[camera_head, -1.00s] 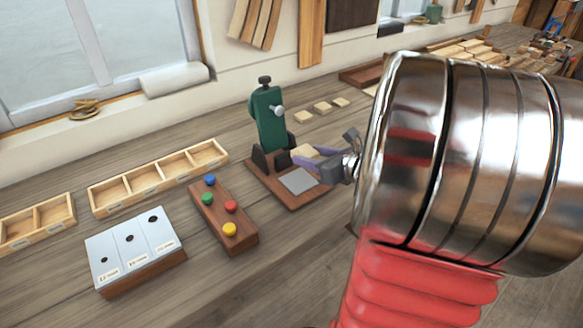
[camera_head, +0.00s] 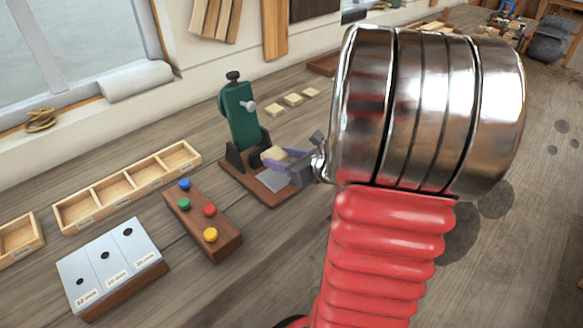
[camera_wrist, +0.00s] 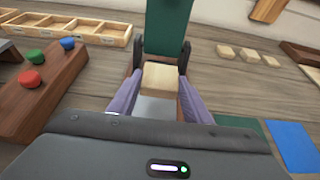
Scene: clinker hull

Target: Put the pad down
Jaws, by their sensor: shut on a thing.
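A small pale wooden pad (camera_head: 274,154) is held between the purple fingers of my gripper (camera_head: 282,160). In the wrist view the pad (camera_wrist: 160,76) sits between the fingertips (camera_wrist: 160,82). The gripper is shut on it. The pad is in front of a green stand (camera_head: 240,115) with dark brackets on a brown wooden base (camera_head: 235,178). A grey square plate (camera_head: 272,181) lies on that base below the gripper, partly covered by the fingers. I cannot tell whether the pad touches anything beneath it.
Several similar pale pads (camera_head: 293,99) lie behind the stand. A wooden block with coloured knobs (camera_head: 222,240), a labelled three-hole box (camera_head: 115,285) and an empty divided tray (camera_head: 112,207) stand left. The wrist view shows a blue sheet (camera_wrist: 293,145) at right.

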